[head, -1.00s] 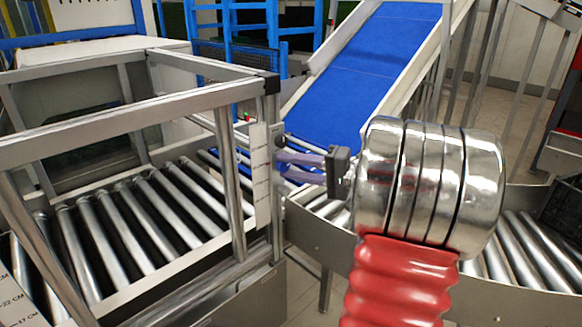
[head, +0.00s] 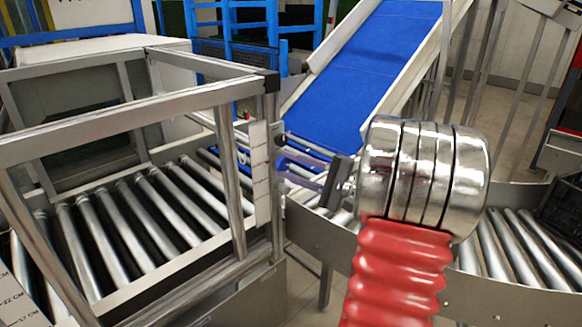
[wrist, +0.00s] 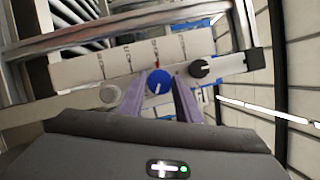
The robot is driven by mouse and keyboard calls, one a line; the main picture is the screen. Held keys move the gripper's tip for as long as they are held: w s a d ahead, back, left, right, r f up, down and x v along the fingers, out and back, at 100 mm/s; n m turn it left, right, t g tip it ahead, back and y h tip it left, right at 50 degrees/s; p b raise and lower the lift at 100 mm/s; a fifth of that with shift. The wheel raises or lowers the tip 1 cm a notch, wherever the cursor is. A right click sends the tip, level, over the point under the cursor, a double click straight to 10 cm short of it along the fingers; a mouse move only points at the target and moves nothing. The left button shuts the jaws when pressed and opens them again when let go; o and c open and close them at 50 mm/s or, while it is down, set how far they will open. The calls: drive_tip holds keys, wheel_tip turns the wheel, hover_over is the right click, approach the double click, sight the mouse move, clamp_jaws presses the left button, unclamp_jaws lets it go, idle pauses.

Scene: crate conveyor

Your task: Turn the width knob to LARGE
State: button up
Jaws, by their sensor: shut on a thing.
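A pale panel (wrist: 132,62) on the metal frame carries three knobs in the wrist view. They are a grey knob (wrist: 109,94) at left, a blue knob (wrist: 159,82) with a white line in the middle, and a black knob (wrist: 199,69) at right. A small red mark shows just above the blue knob. The panel's lettering is too small to read. My gripper (wrist: 157,91) has its two purple fingers on either side of the blue knob, shut on it.
A metal frame (head: 232,180) stands over a roller conveyor (head: 125,230) at left. A blue belt ramp (head: 365,70) rises behind my gripper. More rollers (head: 510,245) and a curved side rail (head: 510,305) run at right, close to my arm.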

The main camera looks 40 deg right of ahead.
drive_tip(key=shift+d, duration=0.15)
drive_tip(key=o, duration=1.1)
drive_tip(key=shift+s, duration=0.1)
drive_tip(key=v, duration=1.3)
drive_tip(key=shift+s+f, duration=0.15)
drive_tip(key=shift+s, duration=0.15)
drive_tip(key=shift+d, duration=0.1)
